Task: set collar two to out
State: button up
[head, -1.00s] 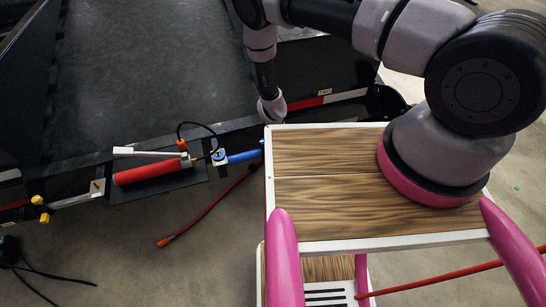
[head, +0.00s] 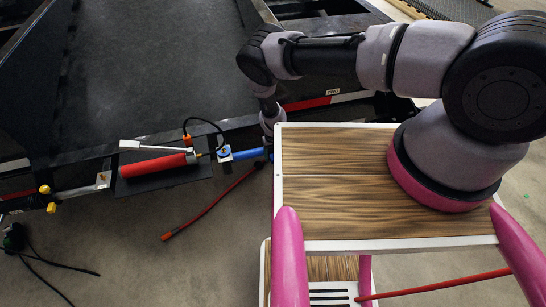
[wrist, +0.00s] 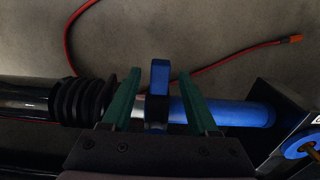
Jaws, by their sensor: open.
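In the wrist view a blue upright tab (wrist: 160,76) stands on a dark collar around a rod. Bare silver rod and a black ribbed boot (wrist: 82,98) lie to its left, and a blue tube (wrist: 247,111) lies to its right. My gripper (wrist: 158,82) is open, with one green finger on each side of the tab and a visible gap to each. In the head view the blue tube (head: 248,154) shows in part, and my gripper is hidden behind my own deck. A small label reading TWO (head: 333,91) is on the trailer frame.
A red cylinder (head: 153,166) with a silver lever (head: 150,147) sits on the trailer frame to the left. A blue fitting with a knob (head: 224,153) is beside the tube.

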jog(key=shift+f, duration=0.25)
grip_shut()
dwell(1.4)
